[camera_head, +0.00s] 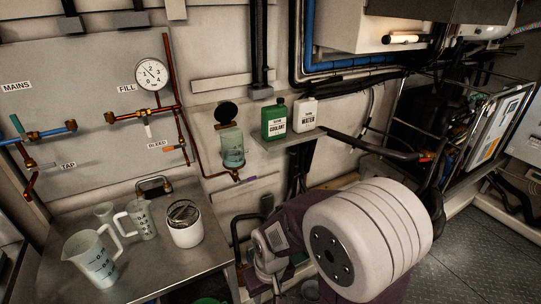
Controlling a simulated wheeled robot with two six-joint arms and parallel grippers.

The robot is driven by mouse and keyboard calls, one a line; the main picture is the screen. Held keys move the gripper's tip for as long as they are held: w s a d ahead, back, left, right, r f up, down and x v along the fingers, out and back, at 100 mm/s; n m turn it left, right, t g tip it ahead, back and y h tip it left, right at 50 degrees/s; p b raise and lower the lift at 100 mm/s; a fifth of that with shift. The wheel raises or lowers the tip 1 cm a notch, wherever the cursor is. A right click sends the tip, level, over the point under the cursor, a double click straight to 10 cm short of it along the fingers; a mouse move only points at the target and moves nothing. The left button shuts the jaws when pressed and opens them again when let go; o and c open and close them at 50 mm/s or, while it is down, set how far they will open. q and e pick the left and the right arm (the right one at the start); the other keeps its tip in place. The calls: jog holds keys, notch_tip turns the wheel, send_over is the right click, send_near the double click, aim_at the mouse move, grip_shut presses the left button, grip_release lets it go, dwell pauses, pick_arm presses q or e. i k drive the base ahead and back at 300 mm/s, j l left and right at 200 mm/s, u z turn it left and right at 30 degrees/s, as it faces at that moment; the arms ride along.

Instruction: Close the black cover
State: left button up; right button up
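The black cover (226,112) is a round black lid, standing raised and open above a clear container (232,147) on the wall. The container holds a pale bluish liquid and has graduation marks. My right arm fills the lower right, with a large white rounded link. Its grey end part (272,240) is below the container and well apart from the cover. I cannot make out its fingertips or whether it holds anything. My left gripper is not in view.
A green coolant bottle (274,119) and a white water bottle (304,112) stand on a small shelf right of the container. Measuring jugs (92,262) and a white canister (186,234) stand on the metal bench (150,282). Copper pipes and a gauge (153,75) are to the left.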

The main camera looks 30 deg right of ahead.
aim_at(228, 110)
jog(key=z, duration=0.7)
